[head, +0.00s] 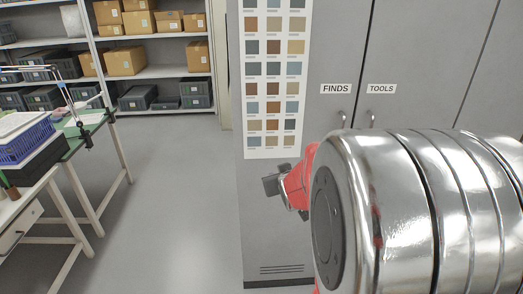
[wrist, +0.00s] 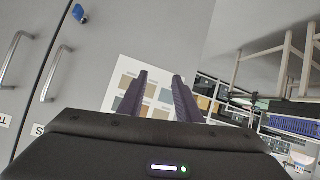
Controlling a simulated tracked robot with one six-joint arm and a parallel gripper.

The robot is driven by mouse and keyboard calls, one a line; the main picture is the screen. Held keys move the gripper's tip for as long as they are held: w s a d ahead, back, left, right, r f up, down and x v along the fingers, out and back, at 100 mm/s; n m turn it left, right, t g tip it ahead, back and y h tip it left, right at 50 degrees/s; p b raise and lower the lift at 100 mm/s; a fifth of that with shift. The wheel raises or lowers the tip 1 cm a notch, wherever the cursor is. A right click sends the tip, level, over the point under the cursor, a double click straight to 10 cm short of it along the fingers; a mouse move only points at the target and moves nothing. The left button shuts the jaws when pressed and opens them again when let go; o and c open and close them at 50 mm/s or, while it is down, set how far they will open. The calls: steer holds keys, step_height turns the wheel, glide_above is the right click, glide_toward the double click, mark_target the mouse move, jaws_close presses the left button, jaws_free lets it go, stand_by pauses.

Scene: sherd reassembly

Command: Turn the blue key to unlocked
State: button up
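The blue key (wrist: 79,13) sits on the grey cabinet door at the top left of the wrist view, cut close to the frame's top edge. It is too small to tell which way it is turned. I do not see it in the head view, where my silver arm covers part of the doors. My gripper (wrist: 160,75) shows two dark fingers, apart with nothing between them, to the right of the key and not touching it. In the head view my gripper (head: 272,187) is a small dark shape in front of the cabinet, partly hidden by my arm.
The grey cabinet (head: 340,60) has FINDS and TOOLS labels, door handles (wrist: 50,75) and a colour chart (head: 274,80). Shelves with boxes (head: 125,58) stand at the back. A table with a blue basket (head: 25,140) is at left. The floor between is clear.

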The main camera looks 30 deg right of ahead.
steer(key=s+d+f+m+t+h, duration=0.1)
steer(key=s+d+f, duration=0.2)
steer(key=d, duration=0.4)
steer(key=s+d+f+m+t+h, duration=0.1)
steer(key=s+d+f+t, duration=0.1)
steer(key=s+d+f, duration=0.2)
steer(key=s+d+f+t+h, duration=0.1)
steer(key=s+d+f, duration=0.3)
steer(key=d, duration=0.6)
step_height(320, 180, down, 3)
steer(key=shift+d+r+m+t, duration=0.2)
steer(key=shift+d+m+t, duration=0.1)
steer(key=shift+m+t, duration=0.15)
steer(key=shift+w, duration=0.1)
steer(key=x, duration=1.3)
steer(key=shift+w+d, duration=0.25)
steer(key=shift+r, duration=0.15)
